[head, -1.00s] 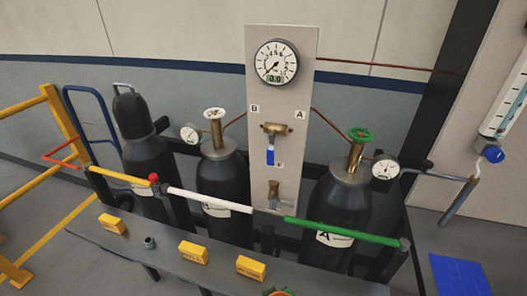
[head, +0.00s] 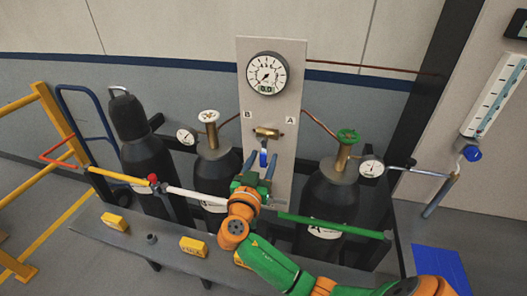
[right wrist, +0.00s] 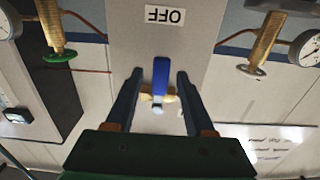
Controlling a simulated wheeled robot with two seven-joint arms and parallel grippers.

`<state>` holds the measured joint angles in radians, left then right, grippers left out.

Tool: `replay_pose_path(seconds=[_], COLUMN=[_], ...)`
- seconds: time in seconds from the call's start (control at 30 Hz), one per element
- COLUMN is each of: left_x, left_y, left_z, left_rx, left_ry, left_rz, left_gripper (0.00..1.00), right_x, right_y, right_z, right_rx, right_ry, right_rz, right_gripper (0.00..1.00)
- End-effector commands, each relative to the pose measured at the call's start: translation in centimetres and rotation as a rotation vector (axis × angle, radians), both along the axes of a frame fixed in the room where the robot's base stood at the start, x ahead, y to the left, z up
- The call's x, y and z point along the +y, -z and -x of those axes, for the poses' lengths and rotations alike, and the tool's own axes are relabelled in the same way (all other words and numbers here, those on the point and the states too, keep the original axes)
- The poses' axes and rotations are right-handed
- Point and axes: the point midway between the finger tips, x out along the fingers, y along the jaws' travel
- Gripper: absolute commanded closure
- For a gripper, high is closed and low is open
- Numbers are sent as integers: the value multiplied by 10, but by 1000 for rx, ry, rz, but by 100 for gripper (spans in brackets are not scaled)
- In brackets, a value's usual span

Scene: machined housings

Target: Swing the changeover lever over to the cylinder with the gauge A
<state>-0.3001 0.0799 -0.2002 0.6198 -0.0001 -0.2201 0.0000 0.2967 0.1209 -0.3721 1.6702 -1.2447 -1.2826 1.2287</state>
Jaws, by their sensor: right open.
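The changeover lever (head: 263,157) is a blue handle on a brass valve (head: 266,133) on the upright panel (head: 272,105). It hangs straight down; in the upside-down right wrist view the lever (right wrist: 161,74) points at the OFF label (right wrist: 165,15). The A cylinder (head: 328,203), dark with a green handwheel, stands right of the panel with its gauge (head: 371,167). The panel letter A is on the right, B on the left. My right gripper (head: 261,167) is open, its fingers on either side of the lever, with gaps visible. My left gripper is out of view.
The B cylinder (head: 212,175) with a white handwheel stands left of the panel. A large dial (head: 267,73) sits above the valve. A green bar (head: 333,226) and a white bar (head: 198,195) cross before the cylinders. Yellow blocks lie on the front shelf (head: 135,240).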

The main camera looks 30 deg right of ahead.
Motion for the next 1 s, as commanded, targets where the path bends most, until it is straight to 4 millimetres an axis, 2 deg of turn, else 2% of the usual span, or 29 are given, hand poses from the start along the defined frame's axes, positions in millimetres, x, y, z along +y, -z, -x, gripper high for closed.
replay_pose_path(seconds=[0.1, 0.3, 0.5, 1.0], left_x=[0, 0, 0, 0], left_y=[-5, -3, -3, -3], left_z=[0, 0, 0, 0], left_rx=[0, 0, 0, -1], left_ry=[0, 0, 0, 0], left_rz=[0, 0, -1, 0], left_gripper=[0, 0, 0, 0], right_x=[-6, -7, -7, -7], right_y=[0, 2, 2, 2], right_z=[-5, -5, -5, -5], right_rx=[2, 2, 3, 3], right_ry=[1, 0, 0, 0], right_rz=[-1, -2, -2, -2], right_gripper=[46, 46, 100, 100])
